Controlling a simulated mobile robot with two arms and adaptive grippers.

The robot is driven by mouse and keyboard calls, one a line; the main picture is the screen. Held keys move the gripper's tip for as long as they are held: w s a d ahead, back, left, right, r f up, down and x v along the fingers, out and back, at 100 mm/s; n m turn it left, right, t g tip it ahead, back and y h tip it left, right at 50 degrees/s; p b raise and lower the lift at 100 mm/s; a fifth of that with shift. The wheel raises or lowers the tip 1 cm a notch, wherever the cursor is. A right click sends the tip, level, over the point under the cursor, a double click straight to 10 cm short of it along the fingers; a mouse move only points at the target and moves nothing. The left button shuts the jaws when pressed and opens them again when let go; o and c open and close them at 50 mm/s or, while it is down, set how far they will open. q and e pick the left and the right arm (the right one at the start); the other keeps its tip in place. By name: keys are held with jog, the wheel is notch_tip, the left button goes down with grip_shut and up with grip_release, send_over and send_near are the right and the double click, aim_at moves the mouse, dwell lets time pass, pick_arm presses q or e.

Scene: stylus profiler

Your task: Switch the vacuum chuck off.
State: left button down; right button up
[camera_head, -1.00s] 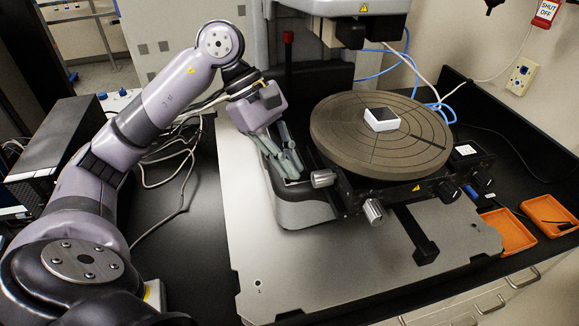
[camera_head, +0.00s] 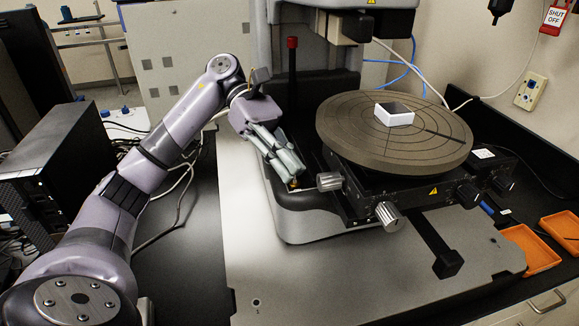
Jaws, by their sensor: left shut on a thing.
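The round brown-grey chuck (camera_head: 350,140) sits on its black stage, with concentric rings and grooves on top. A small white block with a dark top (camera_head: 395,118) lies on it. My left gripper (camera_head: 292,182) points down at the rounded front-left corner of the instrument base, left of the chuck. Its fingers are closed together around a small part, of which only a brass-coloured bit (camera_head: 293,184) shows. The fingers hide most of this part, so I cannot tell its position. My right gripper is out of view.
Silver knobs (camera_head: 388,215) stick out of the stage just right of my left gripper. A red-topped post (camera_head: 292,85) stands behind it. Orange trays (camera_head: 530,250) lie at the right. The grey base plate (camera_head: 330,280) is clear in front.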

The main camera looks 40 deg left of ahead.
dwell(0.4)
pick_arm(q)
jog(key=c, duration=1.8)
grip_release()
jog(key=shift+o, duration=0.2)
